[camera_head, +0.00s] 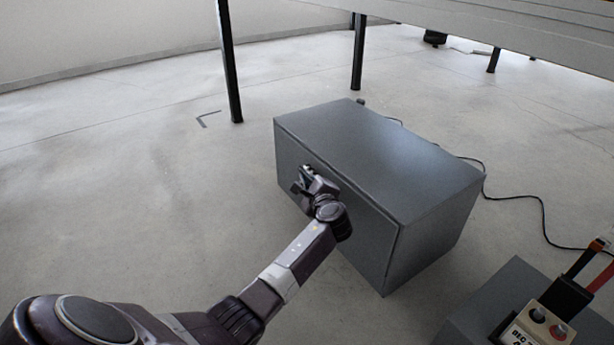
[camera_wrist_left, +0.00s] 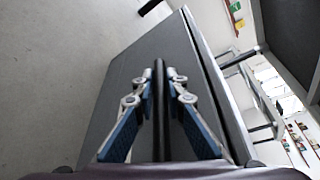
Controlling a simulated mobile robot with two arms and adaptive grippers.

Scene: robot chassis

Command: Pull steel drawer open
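The grey steel drawer (camera_head: 370,240) is the front of a box-shaped cabinet on the floor. In the head view its front looks flush with the cabinet. My left gripper (camera_head: 306,178) is at the upper part of this front and hides the handle there. In the left wrist view, the two fingers of my left gripper (camera_wrist_left: 163,72) lie on either side of a dark bar handle (camera_wrist_left: 159,110), with the pads close against it; the gripper looks shut on it. The drawer front (camera_wrist_left: 115,85) shows behind, with a dark seam along its edge. My right gripper is out of view.
A table with dark legs (camera_head: 229,60) stands behind the cabinet top (camera_head: 375,150). A dark cable (camera_head: 540,205) lies on the floor at the right. A grey box (camera_head: 500,295) with a button control unit (camera_head: 538,325) is at the lower right. The floor left of the drawer is clear.

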